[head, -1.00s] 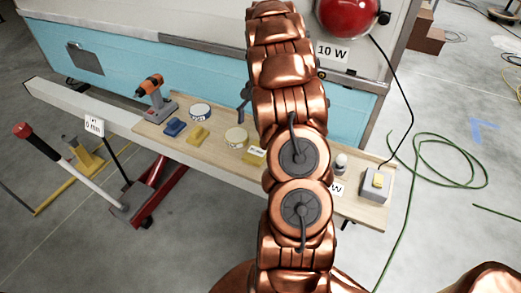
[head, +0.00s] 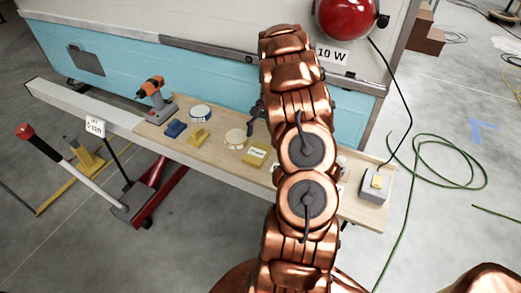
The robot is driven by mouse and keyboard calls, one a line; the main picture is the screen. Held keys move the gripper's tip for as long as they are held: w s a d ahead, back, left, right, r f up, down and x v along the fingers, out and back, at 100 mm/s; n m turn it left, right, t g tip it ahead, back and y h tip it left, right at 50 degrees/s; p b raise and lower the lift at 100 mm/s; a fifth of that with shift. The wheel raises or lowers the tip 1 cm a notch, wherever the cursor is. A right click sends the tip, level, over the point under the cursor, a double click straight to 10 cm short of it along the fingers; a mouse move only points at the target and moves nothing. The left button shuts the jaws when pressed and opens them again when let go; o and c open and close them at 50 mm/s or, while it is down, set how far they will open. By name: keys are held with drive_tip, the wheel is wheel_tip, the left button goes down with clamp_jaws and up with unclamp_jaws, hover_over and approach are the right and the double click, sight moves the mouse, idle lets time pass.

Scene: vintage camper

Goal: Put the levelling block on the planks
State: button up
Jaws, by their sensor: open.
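Several small blocks lie on the light wooden board (head: 222,150) in the head view. They are a blue block (head: 175,129), a yellow block (head: 198,136) and a yellow block with a white label (head: 256,154) close to my arm. I cannot tell which is the levelling block. The board is the only plank-like surface I can make out. My gripper (head: 257,113) shows as a dark part at the left edge of my copper arm, over the back of the board. It is open and mostly hidden behind the arm. Nothing shows held in it.
A drill (head: 154,97), a blue-banded roll (head: 200,112) and a cream roll (head: 235,138) stand on the board. A grey switch box (head: 375,186) with a cable sits at its right end. The blue camper wall (head: 200,82) rises behind. A red-handled lever (head: 75,165) stands front left.

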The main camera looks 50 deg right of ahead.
sight(259, 147)
drive_tip(key=x, duration=0.3)
drive_tip(key=shift+w+a+f, duration=0.1)
drive_tip(key=shift+w+f, duration=0.05)
drive_tip(key=shift+c, duration=0.3)
drive_tip(key=c, duration=1.1)
